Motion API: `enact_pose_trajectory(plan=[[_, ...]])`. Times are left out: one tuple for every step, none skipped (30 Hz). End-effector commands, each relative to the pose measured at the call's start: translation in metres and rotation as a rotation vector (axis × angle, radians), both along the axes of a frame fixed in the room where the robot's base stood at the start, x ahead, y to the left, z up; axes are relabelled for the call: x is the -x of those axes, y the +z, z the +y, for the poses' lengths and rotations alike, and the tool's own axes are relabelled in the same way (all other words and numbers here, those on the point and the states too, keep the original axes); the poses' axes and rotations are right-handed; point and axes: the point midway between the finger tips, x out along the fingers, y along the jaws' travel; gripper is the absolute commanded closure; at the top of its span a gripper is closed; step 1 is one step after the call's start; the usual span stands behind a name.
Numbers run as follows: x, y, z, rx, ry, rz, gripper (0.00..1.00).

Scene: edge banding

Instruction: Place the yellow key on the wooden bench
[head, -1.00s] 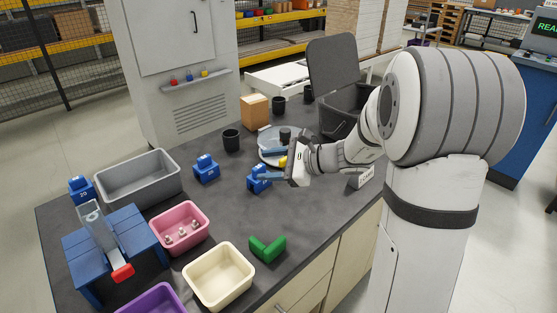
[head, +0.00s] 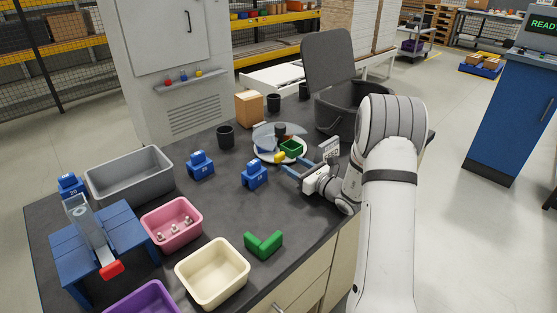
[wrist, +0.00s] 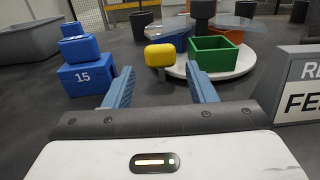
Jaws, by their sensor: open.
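A small yellow block-like object (head: 279,157) stands at the near edge of a white round plate (head: 298,157); it may be the yellow key, but its shape does not settle this. In the wrist view the yellow object (wrist: 159,55) lies straight ahead, beyond the fingertips, apart from them. My gripper (head: 294,167) is open and empty, low over the dark bench top, its blue fingers pointing at the plate. It also shows in the wrist view (wrist: 160,78). The bench (head: 335,240) under it has a dark top and pale wood-coloured fronts; no other wooden bench is clear.
A green open box (head: 291,148) sits on the plate, with a clear disc above. A blue block marked 15 (wrist: 90,75) stands left of my fingers, a sign (wrist: 300,85) right. A black bin (head: 345,112) stands behind. Bare top lies around the green L-shaped block (head: 264,244).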

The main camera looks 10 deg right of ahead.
Motion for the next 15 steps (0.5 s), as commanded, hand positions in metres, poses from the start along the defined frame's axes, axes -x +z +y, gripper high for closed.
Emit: enact_pose_trajectory(plan=[[-0.005, 0.002, 0.004, 0.002, 0.002, 0.0, 0.49], [-0.007, 0.002, 0.005, 0.003, 0.002, 0.001, 0.49], [-0.008, 0.002, 0.006, 0.003, 0.002, 0.001, 0.49], [-0.01, 0.002, 0.007, 0.003, 0.002, 0.001, 0.49], [-0.011, 0.002, 0.008, 0.003, 0.002, 0.001, 0.49], [-0.014, 0.002, 0.011, 0.002, 0.003, 0.0, 0.49], [-0.017, 0.002, 0.013, 0.002, 0.004, 0.0, 0.49], [-0.021, 0.002, 0.015, 0.002, 0.003, 0.0, 0.49], [-0.027, 0.003, 0.019, 0.002, 0.003, -0.001, 0.49], [-0.031, 0.002, 0.022, 0.002, 0.004, 0.0, 0.49], [-0.036, 0.002, 0.026, 0.003, 0.004, 0.001, 0.49], [-0.041, 0.003, 0.029, 0.002, 0.003, 0.0, 0.49], [-0.045, 0.003, 0.032, 0.002, 0.003, 0.0, 0.49], [-0.049, 0.003, 0.034, 0.003, 0.003, -0.001, 0.49], [-0.053, 0.002, 0.036, 0.004, 0.002, 0.0, 0.49]])
